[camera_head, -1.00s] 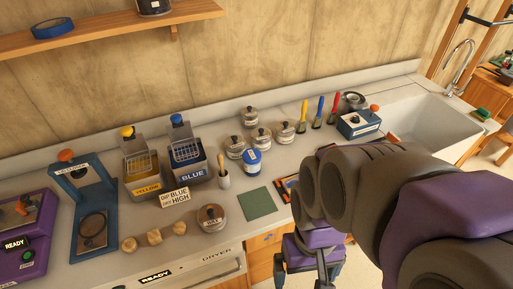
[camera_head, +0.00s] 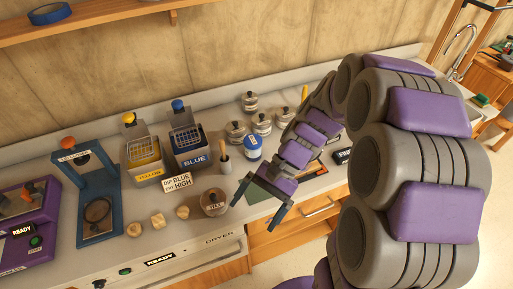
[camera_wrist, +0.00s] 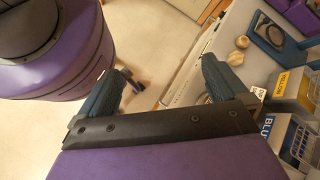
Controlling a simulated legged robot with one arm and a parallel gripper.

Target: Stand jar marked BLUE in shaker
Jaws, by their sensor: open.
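The likely BLUE jar is a small jar with blue on it and a white label (camera_head: 253,148); its lettering is too small to read. It stands upright on the counter among silver-lidded jars. My gripper (camera_head: 252,230) is open and empty, pointing down near the counter's front edge, in front of and apart from that jar. Its spread fingers show in the wrist view (camera_wrist: 160,78) with nothing between them. I cannot tell which device is the shaker: a purple machine with a READY sign (camera_head: 38,228) stands at far left; my arm hides much of the right counter.
Tanks marked YELLOW (camera_head: 144,160) and BLUE (camera_head: 188,145) stand at the back. A green mat (camera_head: 262,190) is partly under my gripper.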

